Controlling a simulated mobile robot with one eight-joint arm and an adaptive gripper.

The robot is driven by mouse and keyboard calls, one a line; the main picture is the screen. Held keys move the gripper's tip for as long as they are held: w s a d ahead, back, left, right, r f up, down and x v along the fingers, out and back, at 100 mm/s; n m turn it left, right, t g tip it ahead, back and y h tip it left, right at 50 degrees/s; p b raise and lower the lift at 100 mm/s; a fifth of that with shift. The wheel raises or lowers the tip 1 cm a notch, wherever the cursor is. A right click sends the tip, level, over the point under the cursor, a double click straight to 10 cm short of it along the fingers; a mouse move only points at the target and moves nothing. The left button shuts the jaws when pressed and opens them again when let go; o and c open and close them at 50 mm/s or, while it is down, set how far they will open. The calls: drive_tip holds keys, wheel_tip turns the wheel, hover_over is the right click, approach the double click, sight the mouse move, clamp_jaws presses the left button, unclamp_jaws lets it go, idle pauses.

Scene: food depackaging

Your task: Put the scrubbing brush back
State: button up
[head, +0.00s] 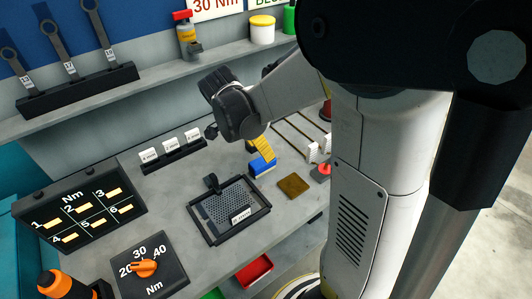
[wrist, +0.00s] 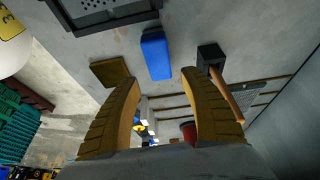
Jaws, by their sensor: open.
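A blue block-shaped object (head: 262,166), which may be the scrubbing brush, lies on the grey bench. It also shows in the wrist view (wrist: 156,54), beyond the fingertips and roughly in line with the gap; no bristles can be made out. My gripper (wrist: 160,82) is open and empty, its two yellow-brown fingers wide apart. In the head view my gripper (head: 263,152) is just above and behind the blue object; whether they touch cannot be told. A tool with a black head (wrist: 210,57) and wooden handle lies to its right in the wrist view.
A black-framed tray (head: 203,226) with a perforated grid is in front of the blue object. A brown pad (head: 294,185) lies to its right. A rack of white labelled pieces (head: 174,154) stands at the left rear.

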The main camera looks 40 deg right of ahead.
sight(256, 164)
drive_tip(key=p+v, duration=0.1)
drive_tip(key=v, duration=0.3)
drive_tip(key=shift+r, duration=0.1)
drive_tip(key=shift+s+a+r, duration=0.1)
drive_tip(key=shift+a+r, duration=0.05)
drive_tip(key=shift+r, duration=0.1)
drive_tip(key=s+a+r+n+t+y, duration=0.2)
drive_tip(key=s+a+n, duration=0.3)
drive_tip(key=n, duration=0.3)
drive_tip(key=s+a+r+n+t+y, duration=0.2)
drive_tip(key=s+a+r+n+t, duration=0.2)
drive_tip(key=n, duration=0.5)
drive_tip(key=shift+s+a+n+t, duration=0.3)
drive_tip(key=shift+s+a+t, duration=0.35)
drive_tip(key=shift+a, duration=0.3)
